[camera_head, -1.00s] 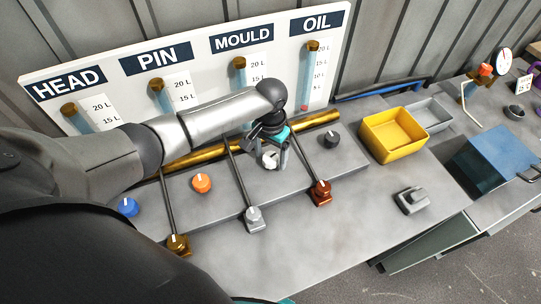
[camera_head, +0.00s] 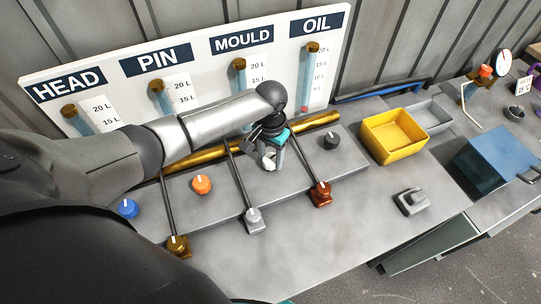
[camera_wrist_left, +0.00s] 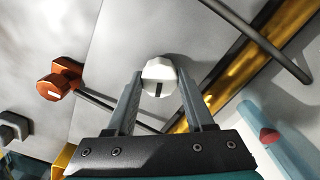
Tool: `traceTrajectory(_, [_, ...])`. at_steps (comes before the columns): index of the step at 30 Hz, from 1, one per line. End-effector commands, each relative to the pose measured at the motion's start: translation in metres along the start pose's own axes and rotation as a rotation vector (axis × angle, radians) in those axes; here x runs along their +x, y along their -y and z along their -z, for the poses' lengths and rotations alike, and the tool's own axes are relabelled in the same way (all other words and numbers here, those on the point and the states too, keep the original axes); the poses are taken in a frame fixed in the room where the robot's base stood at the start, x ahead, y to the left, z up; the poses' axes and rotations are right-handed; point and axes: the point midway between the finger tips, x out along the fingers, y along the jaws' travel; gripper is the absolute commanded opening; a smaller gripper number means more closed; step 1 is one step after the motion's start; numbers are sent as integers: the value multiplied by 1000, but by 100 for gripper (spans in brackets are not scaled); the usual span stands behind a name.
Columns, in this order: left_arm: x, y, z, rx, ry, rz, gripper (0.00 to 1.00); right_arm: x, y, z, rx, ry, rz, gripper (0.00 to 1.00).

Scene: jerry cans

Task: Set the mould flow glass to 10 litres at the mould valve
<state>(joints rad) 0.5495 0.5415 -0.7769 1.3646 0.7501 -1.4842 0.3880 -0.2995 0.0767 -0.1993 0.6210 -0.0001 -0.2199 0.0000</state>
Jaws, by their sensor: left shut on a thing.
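My left gripper (camera_head: 272,158) is shut on the white knob (camera_head: 267,164), low over the grey bench panel. In the left wrist view the white knob (camera_wrist_left: 160,72) lies between the two fingertips (camera_wrist_left: 160,84), with a dark pointer mark on its face. The mould flow glass (camera_head: 240,78) stands under the MOULD sign (camera_head: 242,40), with a brass cap on top and a scale showing 20 L and 15 L. My left arm hides the lower part of this glass, so its level cannot be read. My right gripper is not in view.
Orange (camera_head: 202,184), blue (camera_head: 128,208) and black (camera_head: 331,140) knobs sit along the panel. Red-brown (camera_head: 321,193), grey (camera_head: 253,219) and brass (camera_head: 178,245) valves stand in front on thin pipes. A yellow bin (camera_head: 393,136) is to the right. The bench front is mostly clear.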

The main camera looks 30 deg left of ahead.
Motion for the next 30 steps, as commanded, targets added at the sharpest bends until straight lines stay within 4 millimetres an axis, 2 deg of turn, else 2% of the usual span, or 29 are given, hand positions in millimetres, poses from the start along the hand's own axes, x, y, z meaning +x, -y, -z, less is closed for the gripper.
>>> traceTrajectory(8, [-1,0,0,13,0,1,0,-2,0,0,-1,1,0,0])
traceTrajectory(14, [-3,0,0,85,0,0,0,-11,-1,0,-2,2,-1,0])
traceTrajectory(30, [-2,0,1,497,-1,0,0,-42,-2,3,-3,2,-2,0])
